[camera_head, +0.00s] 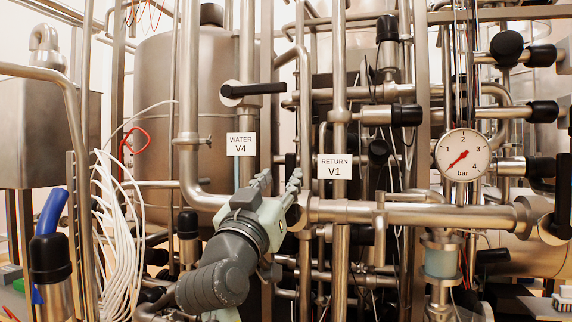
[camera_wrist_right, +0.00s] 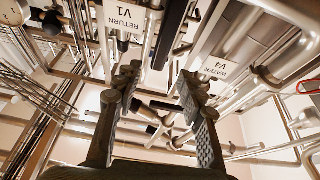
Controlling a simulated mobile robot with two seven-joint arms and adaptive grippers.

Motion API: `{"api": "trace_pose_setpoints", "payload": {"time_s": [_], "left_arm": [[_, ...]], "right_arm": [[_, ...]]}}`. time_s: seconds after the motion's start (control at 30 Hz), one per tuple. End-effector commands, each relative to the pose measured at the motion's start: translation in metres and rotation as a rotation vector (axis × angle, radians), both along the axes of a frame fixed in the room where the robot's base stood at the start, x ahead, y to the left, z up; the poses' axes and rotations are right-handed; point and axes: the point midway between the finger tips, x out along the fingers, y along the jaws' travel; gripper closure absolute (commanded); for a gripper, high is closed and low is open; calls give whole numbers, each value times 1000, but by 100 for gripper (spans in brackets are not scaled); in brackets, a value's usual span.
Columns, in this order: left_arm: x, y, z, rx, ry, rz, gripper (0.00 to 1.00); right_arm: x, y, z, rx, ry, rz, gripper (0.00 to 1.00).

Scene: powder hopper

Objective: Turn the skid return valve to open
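The white "RETURN V1" label (camera_head: 335,167) hangs on a vertical pipe just right of centre in the head view; it also shows at the top left of the wrist view (camera_wrist_right: 122,18). My right gripper (camera_head: 279,182) is below and left of this label, fingers pointing up and away. In the wrist view its two dark fingers (camera_wrist_right: 158,80) are apart, with no object clearly held between them. My left gripper is not in view.
The "WATER V4" label (camera_head: 241,145) hangs to the left, below a black lever handle (camera_head: 254,90). A pressure gauge (camera_head: 462,154) is at the right. A horizontal pipe (camera_head: 420,215) runs beside my gripper. White cables (camera_head: 118,235) hang at the left. Pipes crowd the space.

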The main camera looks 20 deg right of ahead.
Motion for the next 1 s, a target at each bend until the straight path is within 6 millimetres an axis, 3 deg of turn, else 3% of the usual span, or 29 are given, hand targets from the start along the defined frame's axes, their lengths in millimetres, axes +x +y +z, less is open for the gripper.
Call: {"api": "trace_pose_setpoints", "payload": {"time_s": [0.17, 0.3, 0.6, 0.97, 1.0], "left_arm": [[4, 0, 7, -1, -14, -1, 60], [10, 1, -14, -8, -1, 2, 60], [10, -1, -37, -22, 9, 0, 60], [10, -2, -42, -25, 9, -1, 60], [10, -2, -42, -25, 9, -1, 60]], "right_arm": [[4, -8, 9, 34, -25, 9, 60], [21, -19, 18, 31, -24, 8, 60], [52, -39, 32, 30, -23, 9, 60], [57, -42, 32, 31, -21, 10, 60], [57, -42, 32, 31, -21, 10, 65]]}}
